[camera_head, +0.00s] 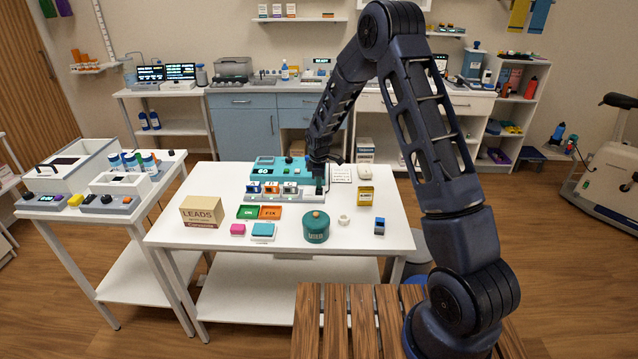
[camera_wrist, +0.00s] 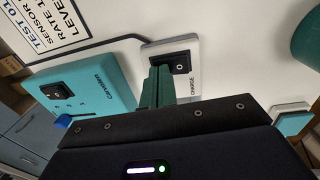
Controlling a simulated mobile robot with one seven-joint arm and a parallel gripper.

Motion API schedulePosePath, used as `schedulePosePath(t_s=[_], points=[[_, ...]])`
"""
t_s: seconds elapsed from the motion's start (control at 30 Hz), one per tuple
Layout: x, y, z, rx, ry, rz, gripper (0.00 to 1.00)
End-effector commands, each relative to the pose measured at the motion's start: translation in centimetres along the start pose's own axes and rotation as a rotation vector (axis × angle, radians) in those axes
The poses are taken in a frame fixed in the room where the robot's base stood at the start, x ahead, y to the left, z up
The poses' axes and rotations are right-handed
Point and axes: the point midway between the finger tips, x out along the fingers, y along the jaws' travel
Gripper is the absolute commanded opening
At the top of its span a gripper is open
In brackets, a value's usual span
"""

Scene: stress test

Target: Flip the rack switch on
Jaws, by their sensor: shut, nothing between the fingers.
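A black switch (camera_wrist: 181,62) marked with a small circle sits on a white housing (camera_wrist: 168,46) in the wrist view. Its printed label reads like "CHARGE". In the head view, a white rack (camera_head: 290,195) with several blue and orange pieces stands in front of a teal device (camera_head: 268,166). My gripper (camera_head: 318,187) is low over the rack's right end. In the wrist view its green fingers (camera_wrist: 157,84) are shut and empty, with their tips right beside the black switch. I cannot tell whether they touch it. The arm hides part of the rack's right end in the head view.
A teal box (camera_wrist: 88,95) with another black switch and a blue knob is close on the left in the wrist view. A printed card (camera_head: 341,173), yellow box (camera_head: 365,196), teal canister (camera_head: 316,228) and cardboard box (camera_head: 202,212) stand on the white table (camera_head: 170,236).

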Motion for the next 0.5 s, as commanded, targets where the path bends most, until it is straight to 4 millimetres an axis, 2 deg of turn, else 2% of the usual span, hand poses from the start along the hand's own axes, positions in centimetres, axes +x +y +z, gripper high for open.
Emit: schedulePosePath(t_s=[0.03,0.3,0.5], points=[[0.55,-0.03,0.14,0.002,-0.001,-0.025,0.00],[1.19,0.06,0.11,-0.001,-0.002,-0.140,0.00],[1.41,0.13,0.08,-0.003,-0.003,-0.150,0.00]])
